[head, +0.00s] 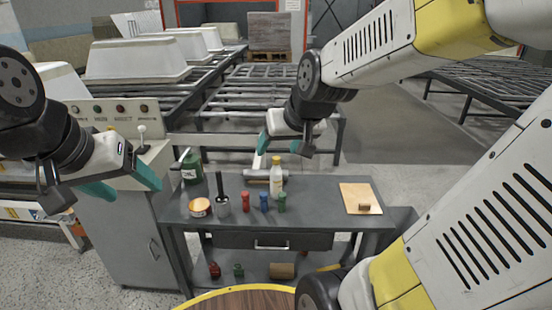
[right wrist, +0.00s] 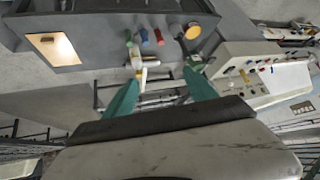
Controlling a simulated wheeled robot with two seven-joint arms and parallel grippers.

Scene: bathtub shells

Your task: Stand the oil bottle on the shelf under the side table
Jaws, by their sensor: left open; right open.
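A pale bottle with a yellow top (head: 276,177), which looks like the oil bottle, stands upright on the side table's grey top (head: 325,190). It also shows in the right wrist view (right wrist: 137,57), beyond the fingers. My right gripper (head: 280,146) is open and empty, above and behind the bottle in the head view. My left gripper (head: 122,186) is open and empty, left of the table. The lower shelf (head: 257,258) lies below the drawer, partly hidden by the round wooden top in front.
Red (head: 245,201), blue (head: 264,202) and green (head: 282,202) pieces, a cup (head: 222,205) and an orange-topped tin (head: 199,207) stand near the bottle. A board (head: 360,198) lies at right. The shelf holds a brown block (head: 282,270) and small red and green items.

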